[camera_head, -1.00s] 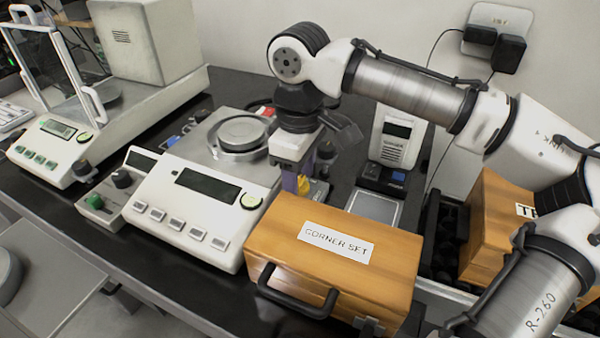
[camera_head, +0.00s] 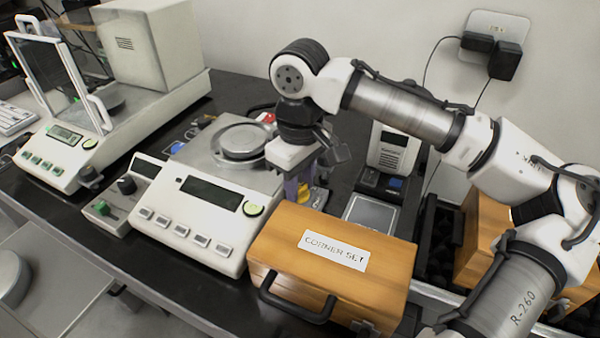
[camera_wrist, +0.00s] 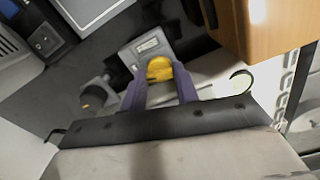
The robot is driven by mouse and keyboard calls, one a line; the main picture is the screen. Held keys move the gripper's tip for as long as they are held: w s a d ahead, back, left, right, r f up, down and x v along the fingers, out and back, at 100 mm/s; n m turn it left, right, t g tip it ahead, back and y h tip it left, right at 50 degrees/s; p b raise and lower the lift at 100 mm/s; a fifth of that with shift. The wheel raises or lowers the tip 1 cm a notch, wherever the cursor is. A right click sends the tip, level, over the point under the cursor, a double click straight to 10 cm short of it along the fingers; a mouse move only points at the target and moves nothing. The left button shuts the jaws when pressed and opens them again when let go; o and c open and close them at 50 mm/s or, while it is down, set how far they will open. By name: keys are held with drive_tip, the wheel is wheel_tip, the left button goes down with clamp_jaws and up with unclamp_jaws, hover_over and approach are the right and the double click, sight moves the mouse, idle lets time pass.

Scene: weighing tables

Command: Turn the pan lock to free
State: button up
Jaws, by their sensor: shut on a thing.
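The pan lock appears to be the yellow knob (camera_wrist: 160,68) on a small grey box (camera_wrist: 147,45) with a white label, seen in the wrist view. My gripper (camera_wrist: 161,84) has its two purple fingers on either side of this knob and is shut on it. The label's text and the knob's exact angle cannot be read.
A wooden "CORNER SET" case (camera_head: 280,245) stands close in front of my gripper. The large balance (camera_head: 160,190) is just left, with a round pan (camera_head: 240,140). A small scale (camera_head: 372,213) is to the right. A dark knob (camera_wrist: 92,98) lies beside the grey box.

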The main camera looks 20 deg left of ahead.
sight(300, 187)
drive_tip(key=o, duration=1)
wheel_tip(300, 187, up, 14)
drive_tip(key=shift+f+p, duration=0.1)
drive_tip(key=shift+p, duration=0.55)
